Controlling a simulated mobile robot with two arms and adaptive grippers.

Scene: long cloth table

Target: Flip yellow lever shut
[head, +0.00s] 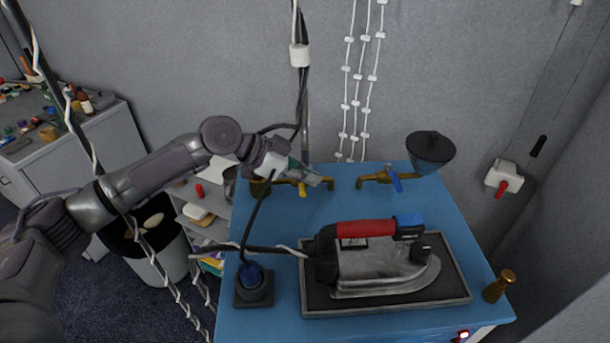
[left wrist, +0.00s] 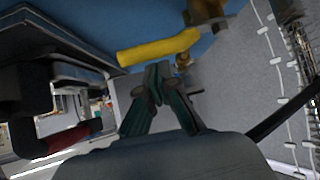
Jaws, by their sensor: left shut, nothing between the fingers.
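The yellow lever (left wrist: 158,48) runs across the upper middle of the left wrist view, joined at its right end to a brass fitting (left wrist: 205,12). In the head view only a small piece of the yellow lever (head: 302,190) shows, just below my left gripper (head: 322,180). My left gripper is shut and empty at the back left of the blue table. In the left wrist view its fingertips (left wrist: 158,72) are together, close to the lever; I cannot tell if they touch it. My right gripper is not in view.
A brass tap with a blue lever (head: 394,180) and a dark funnel (head: 430,152) stand to the right. An iron with a red handle (head: 365,229) rests on a framed dark tray (head: 385,309). A dark holder (head: 254,288) stands front left. The blue table (head: 275,225) is clear between.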

